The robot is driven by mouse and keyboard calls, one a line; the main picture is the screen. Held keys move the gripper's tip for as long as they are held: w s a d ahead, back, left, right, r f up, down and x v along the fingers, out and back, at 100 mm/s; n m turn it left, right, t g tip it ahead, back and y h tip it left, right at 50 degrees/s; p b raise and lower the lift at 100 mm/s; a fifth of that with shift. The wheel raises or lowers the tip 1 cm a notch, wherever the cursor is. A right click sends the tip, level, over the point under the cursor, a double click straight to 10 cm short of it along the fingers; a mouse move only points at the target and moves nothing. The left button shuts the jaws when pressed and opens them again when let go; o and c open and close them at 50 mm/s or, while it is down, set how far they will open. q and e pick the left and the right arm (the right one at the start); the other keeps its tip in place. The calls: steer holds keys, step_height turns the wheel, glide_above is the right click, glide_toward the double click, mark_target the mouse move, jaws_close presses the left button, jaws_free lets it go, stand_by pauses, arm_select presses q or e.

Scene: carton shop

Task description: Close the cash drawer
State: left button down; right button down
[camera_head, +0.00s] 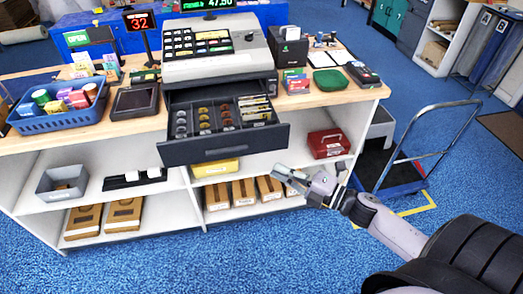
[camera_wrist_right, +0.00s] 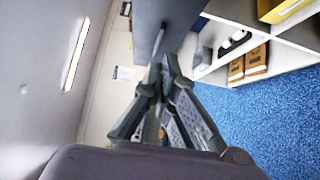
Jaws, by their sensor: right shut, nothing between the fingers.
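The cash drawer (camera_head: 228,143) stands pulled out under the grey cash register (camera_head: 215,52) on the counter. Its tray of coins and notes shows from above. My right gripper (camera_head: 284,175) is shut and empty. In the head view it shows below and to the right of the drawer front, in front of the lower shelves. In the right wrist view the closed fingers (camera_wrist_right: 157,78) point at a dark grey panel (camera_wrist_right: 165,22), which looks like the drawer front. I cannot tell whether they touch it. My left gripper is not in view.
The wooden counter (camera_head: 335,97) holds a blue basket (camera_head: 62,108) at left and a card terminal (camera_head: 362,75) at right. Shelves below hold a red cash box (camera_head: 328,144) and cartons. A trolley (camera_head: 390,172) stands at right. Blue floor in front is clear.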

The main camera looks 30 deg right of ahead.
steer(key=w, duration=0.2)
steer(key=w+a+p, duration=0.1)
steer(key=w, duration=0.2)
steer(key=w+p, duration=0.1)
steer(key=w, duration=0.1)
steer(key=shift+w+a, duration=0.25)
steer(key=shift+a, duration=0.05)
steer(key=shift+w+d, duration=0.1)
steer(key=shift+w, duration=0.3)
